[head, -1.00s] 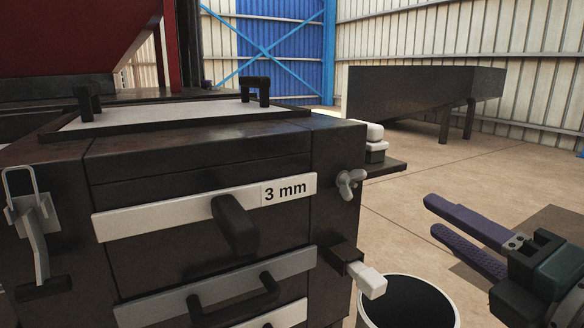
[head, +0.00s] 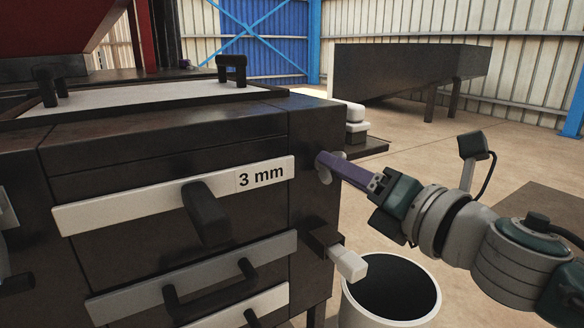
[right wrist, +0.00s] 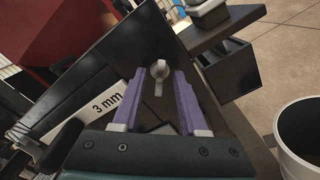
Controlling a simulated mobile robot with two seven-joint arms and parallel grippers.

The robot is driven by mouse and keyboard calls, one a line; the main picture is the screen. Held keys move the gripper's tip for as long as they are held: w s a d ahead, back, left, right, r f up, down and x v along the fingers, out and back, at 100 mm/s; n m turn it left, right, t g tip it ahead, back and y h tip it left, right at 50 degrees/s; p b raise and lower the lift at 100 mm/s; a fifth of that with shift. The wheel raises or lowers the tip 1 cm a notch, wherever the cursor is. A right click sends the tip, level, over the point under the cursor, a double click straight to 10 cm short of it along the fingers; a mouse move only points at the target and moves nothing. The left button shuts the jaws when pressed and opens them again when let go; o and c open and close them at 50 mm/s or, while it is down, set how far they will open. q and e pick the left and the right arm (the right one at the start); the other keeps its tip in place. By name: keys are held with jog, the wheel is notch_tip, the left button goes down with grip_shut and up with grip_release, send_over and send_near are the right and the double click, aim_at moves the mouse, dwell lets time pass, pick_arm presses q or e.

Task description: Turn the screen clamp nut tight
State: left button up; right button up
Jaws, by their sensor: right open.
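The screen clamp nut, a grey wing nut (head: 325,177), sits on the right part of the dark press front, just right of the "3 mm" screen drawer (head: 265,175). My right gripper (head: 335,161) reaches it from the right with its purple fingers, which partly cover the nut in the head view. In the right wrist view the open fingers (right wrist: 160,80) point at the nut (right wrist: 158,72), which appears between the two tips with one wing pointing down. I cannot tell whether either finger touches it. My left gripper is out of view.
A white-ended block (head: 348,264) sticks out from the press below the nut. A bucket with a white rim (head: 436,297) stands on the floor under my right arm. A small shelf (head: 372,147) juts out behind the nut.

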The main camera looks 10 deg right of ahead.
jog(key=shift+w+a, duration=0.15)
jog(key=shift+w, duration=0.2)
grip_shut()
dwell(0.3)
